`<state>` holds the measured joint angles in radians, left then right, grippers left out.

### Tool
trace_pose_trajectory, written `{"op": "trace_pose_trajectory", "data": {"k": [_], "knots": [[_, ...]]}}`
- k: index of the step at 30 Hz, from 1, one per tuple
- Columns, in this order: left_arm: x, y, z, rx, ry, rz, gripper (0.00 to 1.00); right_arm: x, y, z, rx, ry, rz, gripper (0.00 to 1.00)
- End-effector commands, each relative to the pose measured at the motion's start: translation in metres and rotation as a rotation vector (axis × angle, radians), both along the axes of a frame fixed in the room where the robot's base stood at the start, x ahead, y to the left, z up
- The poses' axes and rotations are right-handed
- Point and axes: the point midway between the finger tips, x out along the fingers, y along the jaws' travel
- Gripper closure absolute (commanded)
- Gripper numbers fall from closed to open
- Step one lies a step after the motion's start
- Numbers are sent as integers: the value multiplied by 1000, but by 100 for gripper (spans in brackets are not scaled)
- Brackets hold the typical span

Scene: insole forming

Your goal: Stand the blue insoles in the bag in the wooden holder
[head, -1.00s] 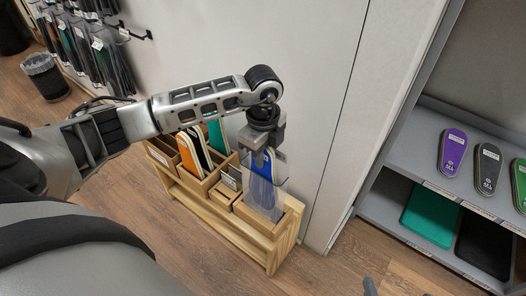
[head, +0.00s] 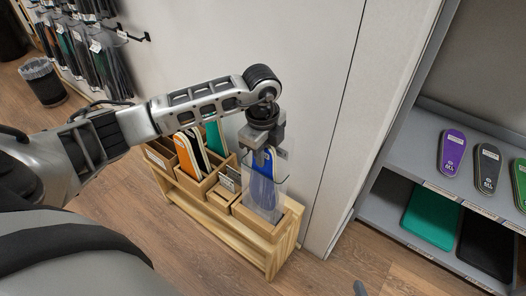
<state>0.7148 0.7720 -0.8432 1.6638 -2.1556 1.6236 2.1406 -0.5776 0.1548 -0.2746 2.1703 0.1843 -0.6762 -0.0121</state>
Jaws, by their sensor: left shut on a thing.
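The blue insoles in their clear bag (head: 263,190) hang upright from my left gripper (head: 262,150), which is shut on the top of the bag. The bag's lower end is at the right-hand compartment of the wooden holder (head: 258,246); the front wall hides whether its bottom touches the floor of that compartment. Orange, black-and-white and green insoles stand in the holder's left compartments. At the bottom edge, a small grey piece (head: 360,288) shows, perhaps part of my right gripper; its fingers cannot be made out.
A grey shelf (head: 405,150) on the right carries purple, black and green insoles, with green and black sheets below. A pale wall stands close behind the holder. A waste bin (head: 44,84) and hanging bags are at the upper left. The wooden floor in front is clear.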

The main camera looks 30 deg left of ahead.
Motion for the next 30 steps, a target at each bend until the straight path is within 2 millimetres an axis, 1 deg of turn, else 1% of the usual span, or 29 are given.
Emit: {"op": "trace_pose_trajectory", "data": {"k": [1,2,3,4,7,13,16,20,23,25,30], "knots": [[-14,-2,-32,10,47,-7,100,0,0,-5,-1,0,1,0],[-14,-2,-32,10,47,-7,100,0,0,-5,-1,0,0,0],[-14,-2,-32,11,47,-7,68,0,-1,-5,-2,-2,0,0],[-14,-2,-32,11,47,-7,60,0,-1,-5,-2,-2,0,0],[-14,-2,-32,8,49,-7,58,1,-1,-4,-2,-4,0,0],[-16,-3,-32,6,55,-7,57,2,-2,-1,-2,-10,-2,0],[-16,-3,-27,5,55,-7,55,2,-2,1,-3,-12,-2,0],[-15,-2,-8,5,49,-6,54,4,-3,9,-4,-25,-6,0],[-15,-2,15,5,38,-6,54,6,-6,21,-4,-46,-13,0],[-14,-2,34,5,27,-5,54,7,-8,28,-5,-63,-20,0],[-12,-2,81,3,2,-3,54,1,-13,40,-10,-78,-35,0]]}}
